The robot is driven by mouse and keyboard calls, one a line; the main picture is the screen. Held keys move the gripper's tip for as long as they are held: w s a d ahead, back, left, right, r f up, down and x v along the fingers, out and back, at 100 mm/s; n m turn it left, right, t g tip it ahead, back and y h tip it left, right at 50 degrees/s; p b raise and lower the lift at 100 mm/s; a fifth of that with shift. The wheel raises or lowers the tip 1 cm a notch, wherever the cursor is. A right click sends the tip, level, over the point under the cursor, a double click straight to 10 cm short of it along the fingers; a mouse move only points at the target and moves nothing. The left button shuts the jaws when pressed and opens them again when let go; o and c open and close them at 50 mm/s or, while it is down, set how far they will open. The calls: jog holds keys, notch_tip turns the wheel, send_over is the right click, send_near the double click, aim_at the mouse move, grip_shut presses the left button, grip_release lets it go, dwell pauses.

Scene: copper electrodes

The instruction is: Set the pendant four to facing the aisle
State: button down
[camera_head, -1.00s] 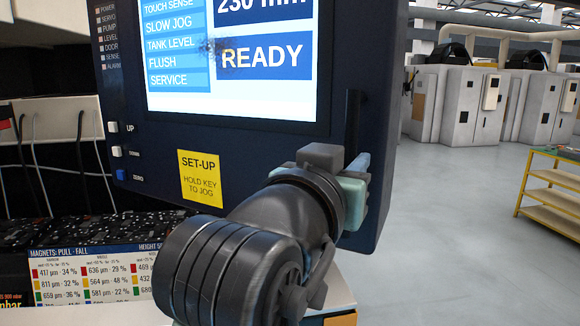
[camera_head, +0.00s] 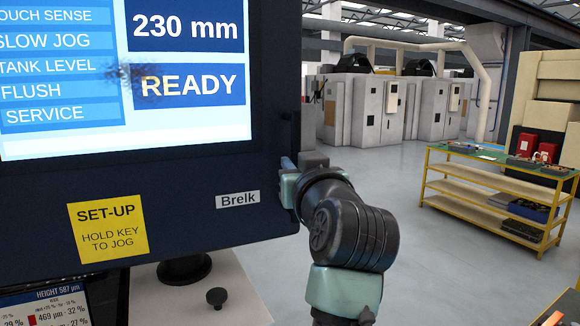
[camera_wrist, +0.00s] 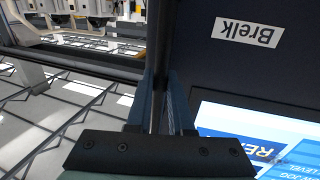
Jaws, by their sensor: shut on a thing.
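The pendant (camera_head: 180,190) is a large dark blue control panel with a lit screen (camera_head: 185,90) reading "230 mm" and "READY". It fills the left of the head view, its right edge beside the open floor. A yellow "SET-UP" label and a "Brelk" plate are on its lower face. My gripper (camera_head: 289,178) is at the right edge of the pendant. In the wrist view, my gripper (camera_wrist: 162,85) has its two bluish fingers shut on a dark upright bar, the handle (camera_wrist: 160,60), beside the pendant's face (camera_wrist: 250,75). The fingertips are partly hidden in the head view.
A pale bench top with a black knob (camera_head: 216,297) lies below the pendant. Grey floor (camera_head: 400,200) is open to the right. A yellow-framed shelf cart (camera_head: 495,190) stands there, with several white machines (camera_head: 365,110) behind.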

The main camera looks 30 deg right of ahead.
jog(key=shift+w+d, duration=0.2)
jog(key=shift+d, duration=0.1)
jog(key=c, duration=0.8)
grip_release()
jog(key=shift+a, duration=0.1)
jog(key=b+v, duration=0.5)
jog(key=v, duration=0.8)
